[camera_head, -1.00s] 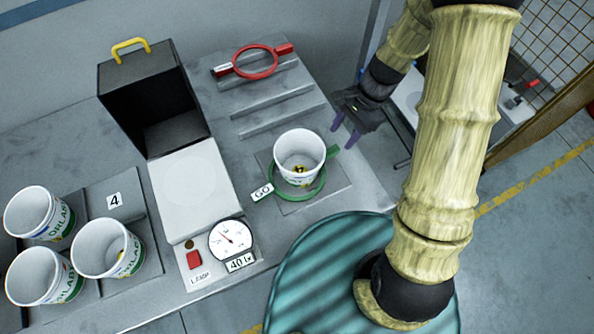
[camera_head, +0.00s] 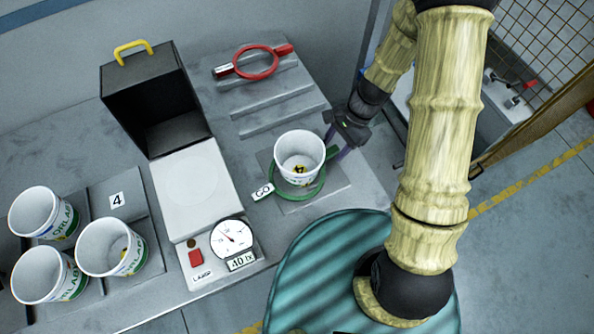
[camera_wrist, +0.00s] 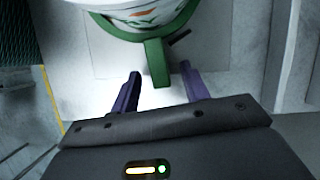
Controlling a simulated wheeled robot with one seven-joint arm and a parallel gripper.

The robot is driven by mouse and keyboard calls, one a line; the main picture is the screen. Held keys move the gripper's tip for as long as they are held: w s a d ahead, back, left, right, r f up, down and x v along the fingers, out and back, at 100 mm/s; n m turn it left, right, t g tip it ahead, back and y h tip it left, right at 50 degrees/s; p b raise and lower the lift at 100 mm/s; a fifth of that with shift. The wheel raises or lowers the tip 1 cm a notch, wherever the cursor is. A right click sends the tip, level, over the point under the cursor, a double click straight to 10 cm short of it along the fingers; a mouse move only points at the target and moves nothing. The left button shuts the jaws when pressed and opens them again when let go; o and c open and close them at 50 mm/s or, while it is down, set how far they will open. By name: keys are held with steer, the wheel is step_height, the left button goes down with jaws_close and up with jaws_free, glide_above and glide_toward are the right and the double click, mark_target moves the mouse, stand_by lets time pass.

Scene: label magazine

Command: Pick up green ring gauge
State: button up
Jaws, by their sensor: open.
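The green ring gauge (camera_head: 318,191) lies around the base of a white cup (camera_head: 299,153) on a grey square plate, with a white "GO" tag (camera_head: 263,191) on its left end. In the wrist view its green handle (camera_wrist: 157,63) points toward my gripper (camera_wrist: 160,85). The two purple fingers are apart, one each side of the handle's line, with the handle's end just ahead of or between the tips. In the head view my gripper (camera_head: 336,148) is right beside the cup, and its fingertips are partly hidden. Nothing is held.
A red ring gauge (camera_head: 256,75) lies on the stepped rack behind. A black box with a yellow handle (camera_head: 131,50), a dial (camera_head: 231,237) and several white cups (camera_head: 108,246) stand to the left. A mesh fence (camera_head: 548,50) is at the right.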

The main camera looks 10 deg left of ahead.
steer(key=shift+c, duration=0.4)
jaws_close()
steer(key=shift+r, duration=0.15)
